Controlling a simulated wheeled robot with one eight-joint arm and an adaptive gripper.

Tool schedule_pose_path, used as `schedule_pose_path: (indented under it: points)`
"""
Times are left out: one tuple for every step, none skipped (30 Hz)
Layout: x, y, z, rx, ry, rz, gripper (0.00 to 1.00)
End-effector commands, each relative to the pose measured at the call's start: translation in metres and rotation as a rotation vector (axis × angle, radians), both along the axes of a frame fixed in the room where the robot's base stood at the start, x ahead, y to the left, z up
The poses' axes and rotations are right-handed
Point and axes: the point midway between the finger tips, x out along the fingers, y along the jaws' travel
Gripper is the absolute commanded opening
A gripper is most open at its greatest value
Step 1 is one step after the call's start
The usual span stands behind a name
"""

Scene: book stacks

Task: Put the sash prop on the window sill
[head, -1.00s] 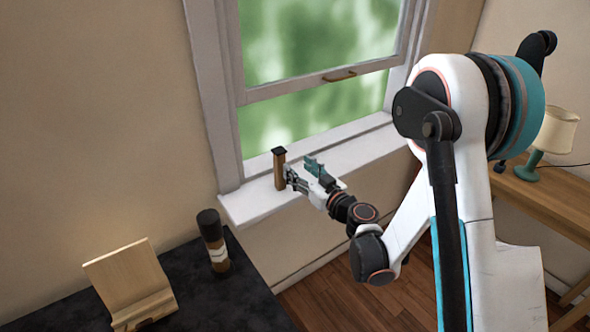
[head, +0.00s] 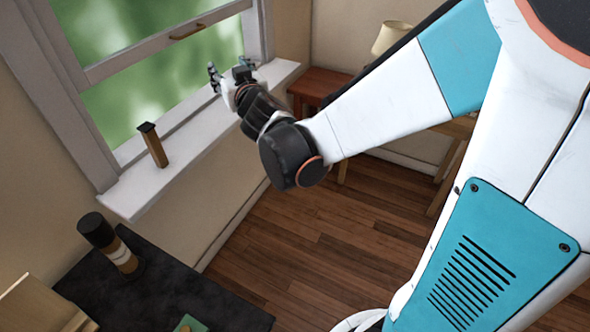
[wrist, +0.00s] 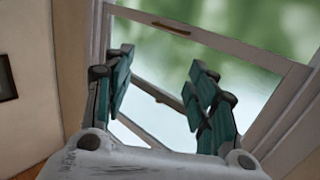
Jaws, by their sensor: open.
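The sash prop (head: 155,148), a short wooden post with a dark cap, stands upright on the white window sill (head: 194,138) in the head view. It is near the sill's left part. My gripper (head: 213,78) is over the sill's far right part, well apart from the prop. In the wrist view my gripper (wrist: 160,82) is open, with its teal fingers spread and nothing between them. The prop does not show in the wrist view.
The window sash (head: 150,42) is raised, with a brass handle (head: 187,31). A dark table (head: 190,293) at lower left bears a dark cylinder with a pale band (head: 110,243) and a wooden stand (head: 35,305). A reddish side table (head: 318,82) and a lamp (head: 390,38) are beyond the sill.

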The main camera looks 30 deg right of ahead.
Motion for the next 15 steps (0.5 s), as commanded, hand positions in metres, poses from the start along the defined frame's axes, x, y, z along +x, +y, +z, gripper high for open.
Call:
schedule_pose_path:
  points:
    - [-0.016, -0.010, 0.004, 0.001, 0.037, -0.034, 0.52]
    - [-0.024, -0.015, 0.004, 0.001, 0.063, -0.054, 0.52]
    - [-0.035, -0.022, 0.003, 0.000, 0.099, -0.078, 0.52]
    - [-0.043, -0.027, 0.002, -0.001, 0.127, -0.094, 0.52]
    - [-0.052, -0.031, 0.000, 0.000, 0.156, -0.108, 0.52]
    - [-0.065, -0.036, -0.003, 0.001, 0.197, -0.125, 0.52]
    - [-0.075, -0.039, -0.005, 0.001, 0.229, -0.135, 0.52]
    - [-0.085, -0.041, -0.008, 0.001, 0.261, -0.144, 0.52]
    - [-0.098, -0.044, -0.012, 0.000, 0.305, -0.152, 0.52]
    - [-0.109, -0.045, -0.016, 0.002, 0.339, -0.156, 0.52]
    - [-0.120, -0.046, -0.020, 0.003, 0.374, -0.158, 0.52]
    - [-0.135, -0.046, -0.026, 0.005, 0.420, -0.158, 0.52]
    - [-0.147, -0.046, -0.030, 0.006, 0.455, -0.155, 0.52]
    - [-0.159, -0.045, -0.035, 0.007, 0.491, -0.150, 0.52]
    - [-0.175, -0.043, -0.042, 0.008, 0.538, -0.140, 0.52]
